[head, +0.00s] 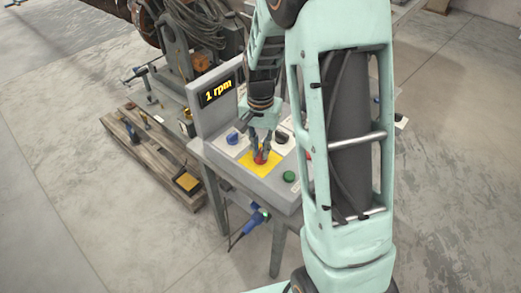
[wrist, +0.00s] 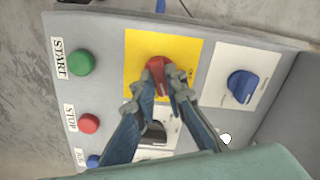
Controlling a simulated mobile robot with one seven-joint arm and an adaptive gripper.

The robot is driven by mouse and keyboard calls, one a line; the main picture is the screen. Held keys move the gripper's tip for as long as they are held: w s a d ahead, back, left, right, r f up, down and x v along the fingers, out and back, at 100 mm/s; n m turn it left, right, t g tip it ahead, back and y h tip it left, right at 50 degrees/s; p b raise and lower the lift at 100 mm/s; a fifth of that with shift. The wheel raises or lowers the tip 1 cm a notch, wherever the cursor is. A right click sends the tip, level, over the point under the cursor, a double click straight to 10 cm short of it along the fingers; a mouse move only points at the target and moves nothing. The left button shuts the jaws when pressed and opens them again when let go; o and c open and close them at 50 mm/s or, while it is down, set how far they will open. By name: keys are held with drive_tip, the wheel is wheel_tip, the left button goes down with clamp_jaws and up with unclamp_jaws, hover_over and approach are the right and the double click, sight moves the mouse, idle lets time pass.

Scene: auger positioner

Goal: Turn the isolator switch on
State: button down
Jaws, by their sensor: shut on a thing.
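The isolator switch is a red rotary knob (wrist: 157,69) on a yellow plate (wrist: 135,61), set in the grey control panel. In the wrist view my gripper (wrist: 160,88) has its two fingers closed on the near part of the red knob. The fingers hide part of the knob and of the plate. In the head view my gripper (head: 262,147) reaches down from above onto the red knob (head: 261,157) on the yellow plate (head: 264,170). Any on or off marking is too small or hidden to read.
The panel also has a green START button (wrist: 82,63), a red STOP button (wrist: 89,124), a blue knob (wrist: 242,87) and a dark knob (wrist: 154,133) behind my fingers. A display (head: 217,91) reads "1 rpm". A wooden pallet (head: 150,160) lies to the left.

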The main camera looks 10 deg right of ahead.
sight(260, 153)
drive_tip(key=shift+m, duration=2.3)
drive_tip(key=c, duration=2)
unclamp_jaws()
drive_tip(key=shift+o, duration=0.2)
wheel_tip(260, 153, up, 12)
